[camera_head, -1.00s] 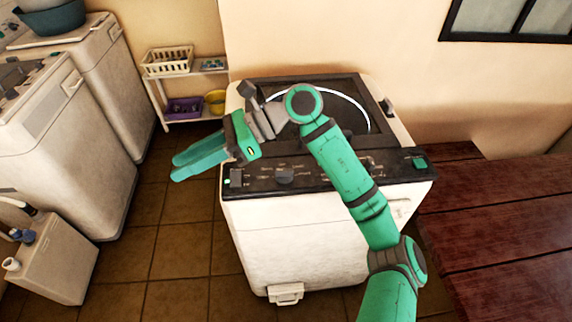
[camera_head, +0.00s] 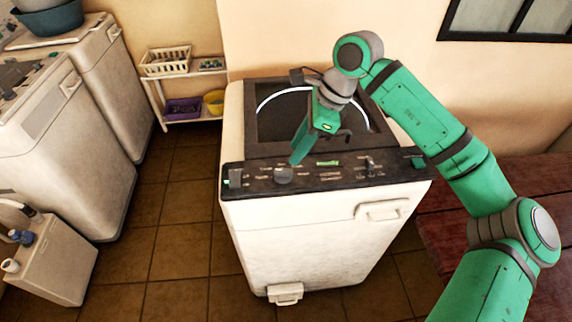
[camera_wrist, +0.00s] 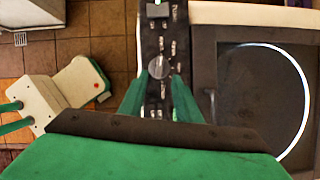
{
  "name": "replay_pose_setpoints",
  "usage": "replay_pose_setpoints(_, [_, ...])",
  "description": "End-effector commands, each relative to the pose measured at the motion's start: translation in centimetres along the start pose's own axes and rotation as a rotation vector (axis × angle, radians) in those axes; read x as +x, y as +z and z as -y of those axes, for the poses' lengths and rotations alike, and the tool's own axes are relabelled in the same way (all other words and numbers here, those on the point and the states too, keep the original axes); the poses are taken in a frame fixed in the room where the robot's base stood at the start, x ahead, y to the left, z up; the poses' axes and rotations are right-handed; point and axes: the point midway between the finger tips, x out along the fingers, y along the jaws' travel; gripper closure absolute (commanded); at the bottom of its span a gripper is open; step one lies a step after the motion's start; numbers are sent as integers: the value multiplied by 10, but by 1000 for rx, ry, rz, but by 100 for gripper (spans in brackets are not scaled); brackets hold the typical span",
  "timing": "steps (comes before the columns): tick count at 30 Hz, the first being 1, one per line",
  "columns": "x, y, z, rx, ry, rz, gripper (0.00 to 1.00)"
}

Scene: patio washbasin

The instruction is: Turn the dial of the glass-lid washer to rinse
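The washer with the dark glass lid (camera_head: 262,125) stands in the middle of the head view, its black control panel (camera_head: 340,176) along the front top edge. Its grey dial (camera_head: 283,175) is on the left part of the panel; the dial (camera_wrist: 159,67) also shows in the wrist view. The print around it is too small to read. My gripper (camera_head: 295,161) points down over the panel, just above and behind the dial in the head view. In the wrist view my gripper (camera_wrist: 160,78) is open, its fingers either side of the dial; contact cannot be told.
Two white washers (camera_head: 95,95) stand at the left, one with a teal basin on top. A small shelf (camera_head: 195,112) with baskets is behind. A dark red wooden table (camera_head: 440,225) is at the right.

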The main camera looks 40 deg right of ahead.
Motion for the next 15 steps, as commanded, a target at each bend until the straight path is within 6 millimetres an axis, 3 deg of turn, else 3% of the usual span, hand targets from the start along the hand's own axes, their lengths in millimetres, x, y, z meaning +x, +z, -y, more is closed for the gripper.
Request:
replay_pose_setpoints(7, [45, 0, -1, -1, 2, 2, 70])
replay_pose_setpoints(15, [71, 1, 0, 0, 1, 2, 70])
